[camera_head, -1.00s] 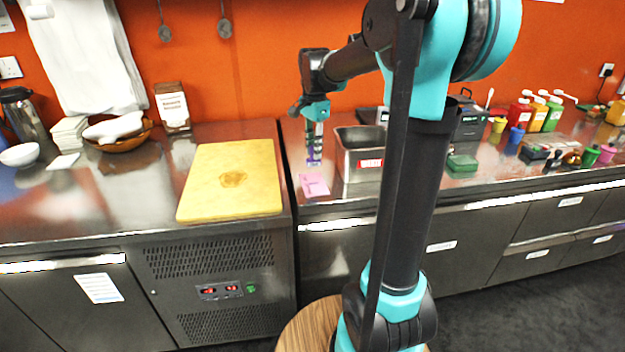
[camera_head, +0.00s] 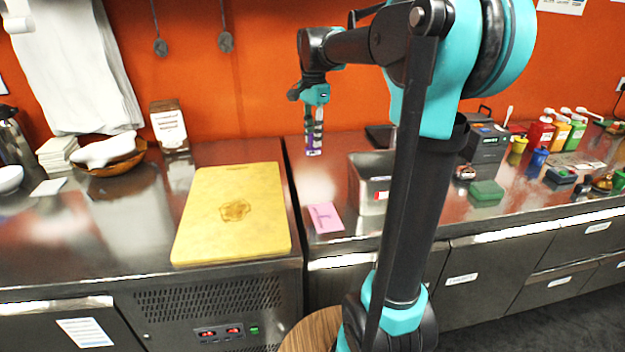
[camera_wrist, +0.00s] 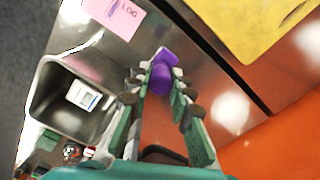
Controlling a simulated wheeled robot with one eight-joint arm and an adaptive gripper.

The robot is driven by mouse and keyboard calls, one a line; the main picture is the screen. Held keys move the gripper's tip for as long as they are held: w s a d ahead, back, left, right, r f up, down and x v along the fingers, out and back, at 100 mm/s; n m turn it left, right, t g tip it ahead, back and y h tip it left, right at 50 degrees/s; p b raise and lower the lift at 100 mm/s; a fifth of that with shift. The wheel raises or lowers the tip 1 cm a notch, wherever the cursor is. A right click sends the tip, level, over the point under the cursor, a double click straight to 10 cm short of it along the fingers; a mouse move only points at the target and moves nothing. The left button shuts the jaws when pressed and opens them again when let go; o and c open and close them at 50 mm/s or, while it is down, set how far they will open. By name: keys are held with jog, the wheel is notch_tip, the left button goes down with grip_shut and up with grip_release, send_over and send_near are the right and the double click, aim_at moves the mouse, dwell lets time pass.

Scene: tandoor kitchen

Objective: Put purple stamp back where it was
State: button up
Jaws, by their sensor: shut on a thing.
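My gripper (camera_head: 314,140) is shut on the purple stamp (camera_wrist: 161,72) and holds it above the steel counter, behind the pink paper (camera_head: 324,217). In the wrist view the stamp sits between the fingertips of my gripper (camera_wrist: 158,76), and the pink paper (camera_wrist: 112,14) with dark marks lies beyond it. In the head view the stamp (camera_head: 314,152) shows small below the fingers. Its underside is hidden.
A steel bin (camera_head: 366,200) stands right of the pink paper. A yellow cutting board (camera_head: 215,225) lies on the left counter. A green box (camera_head: 486,191), several small stamps and sauce bottles (camera_head: 556,137) stand further right.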

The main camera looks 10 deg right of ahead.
notch_tip(320, 180, down, 14)
jog(key=shift+f, duration=0.1)
dwell(0.4)
jog(key=shift+f, duration=0.1)
jog(key=o, duration=0.9)
notch_tip(320, 180, up, 12)
jog(key=shift+r, duration=0.15)
